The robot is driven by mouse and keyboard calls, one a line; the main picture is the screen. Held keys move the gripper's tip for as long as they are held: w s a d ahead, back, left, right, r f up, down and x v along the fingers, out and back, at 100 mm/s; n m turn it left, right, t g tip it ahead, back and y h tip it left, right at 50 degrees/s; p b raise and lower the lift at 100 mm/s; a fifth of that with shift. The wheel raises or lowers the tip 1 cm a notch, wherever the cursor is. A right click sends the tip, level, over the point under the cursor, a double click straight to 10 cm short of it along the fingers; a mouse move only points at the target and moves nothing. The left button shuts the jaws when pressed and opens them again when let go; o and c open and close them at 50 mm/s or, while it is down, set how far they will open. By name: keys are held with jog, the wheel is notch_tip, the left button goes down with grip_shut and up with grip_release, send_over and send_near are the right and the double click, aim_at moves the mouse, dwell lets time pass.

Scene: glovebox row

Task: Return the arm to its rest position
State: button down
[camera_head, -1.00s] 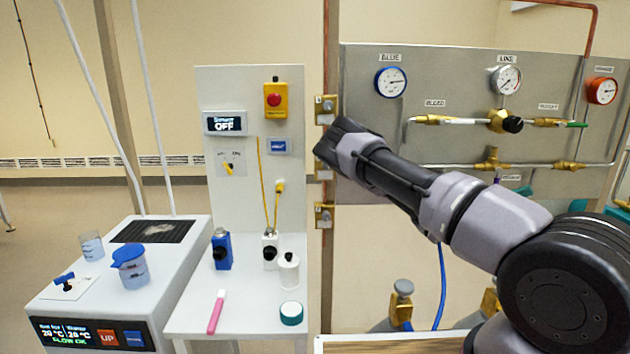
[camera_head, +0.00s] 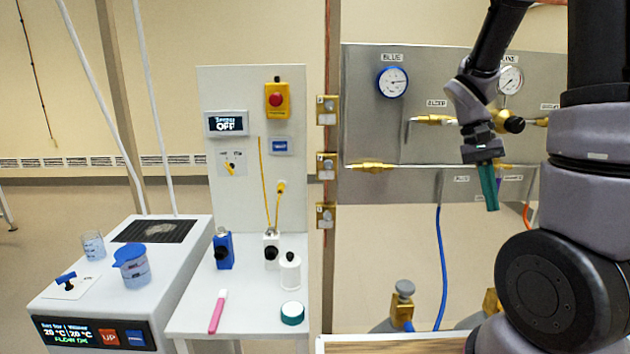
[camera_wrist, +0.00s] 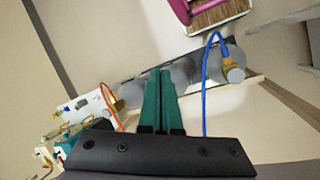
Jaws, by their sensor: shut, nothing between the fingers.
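My gripper (camera_head: 489,187) hangs pointing down in front of the steel gas panel in the head view, with my arm folded up at the right. Its teal fingers are together, with nothing between them. In the wrist view the shut fingers (camera_wrist: 161,75) point toward the gas cylinders and hoses below, apart from them. My arm hides part of the panel's right side.
The gas panel (camera_head: 370,125) carries a blue-rimmed gauge (camera_head: 392,82) and brass valves. A blue hose (camera_head: 438,270) runs down to a cylinder (camera_head: 403,300). A white bench (camera_head: 190,318) with bottles and a white bath unit (camera_head: 190,260) stand left. Open floor lies behind.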

jog(key=s+a+r+n+t+y, duration=0.1)
jog(key=s+a+r+t+y, duration=0.1)
jog(key=a+r+t, duration=0.3)
jog(key=s+a+r+t+y, duration=0.2)
jog(key=a+r+t, duration=0.4)
jog(key=r, duration=0.6)
jog(key=shift+s+a+r+n+y, duration=0.2)
jog(key=shift+s+a+n+y, duration=0.15)
jog(key=shift+s+a, duration=0.35)
